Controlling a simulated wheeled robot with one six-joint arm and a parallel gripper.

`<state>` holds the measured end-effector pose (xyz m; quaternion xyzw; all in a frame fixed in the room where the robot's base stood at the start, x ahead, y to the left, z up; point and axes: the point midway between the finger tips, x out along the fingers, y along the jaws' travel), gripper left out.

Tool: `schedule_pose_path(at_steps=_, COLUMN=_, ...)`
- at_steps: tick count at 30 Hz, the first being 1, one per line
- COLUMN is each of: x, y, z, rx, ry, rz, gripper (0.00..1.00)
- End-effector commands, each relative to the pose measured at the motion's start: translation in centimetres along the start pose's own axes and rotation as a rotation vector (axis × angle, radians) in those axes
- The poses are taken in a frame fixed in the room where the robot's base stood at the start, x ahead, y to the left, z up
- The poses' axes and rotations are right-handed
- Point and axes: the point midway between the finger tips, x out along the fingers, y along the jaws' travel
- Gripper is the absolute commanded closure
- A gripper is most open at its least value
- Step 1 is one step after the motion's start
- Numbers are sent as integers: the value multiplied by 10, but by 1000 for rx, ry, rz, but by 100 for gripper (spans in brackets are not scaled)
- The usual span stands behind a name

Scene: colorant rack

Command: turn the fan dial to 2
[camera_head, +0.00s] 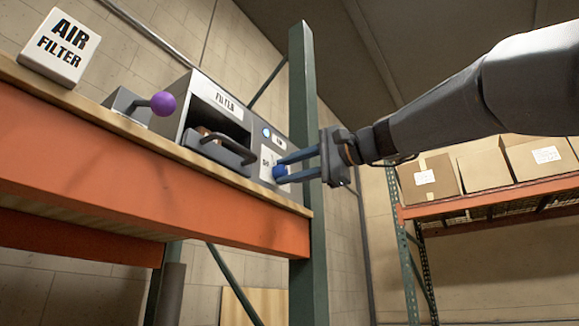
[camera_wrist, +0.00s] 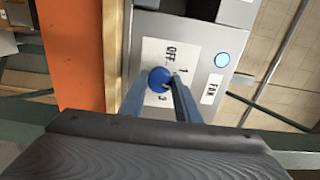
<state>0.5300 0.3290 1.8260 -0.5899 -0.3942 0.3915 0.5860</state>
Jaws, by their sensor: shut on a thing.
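The fan dial (camera_wrist: 160,79) is a round blue knob on a white plate (camera_wrist: 152,52) marked OFF, 1 and 3. The 2 mark is not visible, and I cannot tell the dial's setting. My gripper (camera_wrist: 160,88) is shut on the dial, with one blue finger on each side of it. In the head view my gripper (camera_head: 281,167) reaches in from the right to the front of the grey machine (camera_head: 190,112), and the dial (camera_head: 279,172) shows between the fingertips. A lit blue button (camera_wrist: 222,60) sits beside the FAN label (camera_wrist: 210,89).
The machine stands on an orange-beamed shelf (camera_head: 150,165) with a green upright (camera_head: 303,90) close to my gripper. A black handle (camera_head: 228,150), a purple-knobbed lever (camera_head: 163,103) and an AIR FILTER sign (camera_head: 60,46) are to the left. Boxes (camera_head: 484,168) sit on a rack at right.

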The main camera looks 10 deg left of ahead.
Motion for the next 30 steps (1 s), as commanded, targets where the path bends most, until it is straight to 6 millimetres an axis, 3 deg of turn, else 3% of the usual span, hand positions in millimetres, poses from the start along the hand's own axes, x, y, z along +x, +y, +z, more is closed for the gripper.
schedule_pose_path(at_steps=10, x=0, y=0, z=0, rx=153, ry=-1, rz=2, gripper=93)
schedule_pose_path(at_steps=27, x=0, y=1, z=0, rx=183, ry=-1, rz=2, gripper=93)
schedule_pose_path(at_steps=28, x=0, y=1, z=0, rx=183, ry=-1, rz=3, gripper=67)
schedule_pose_path(at_steps=30, x=0, y=1, z=0, rx=182, ry=-1, rz=2, gripper=56)
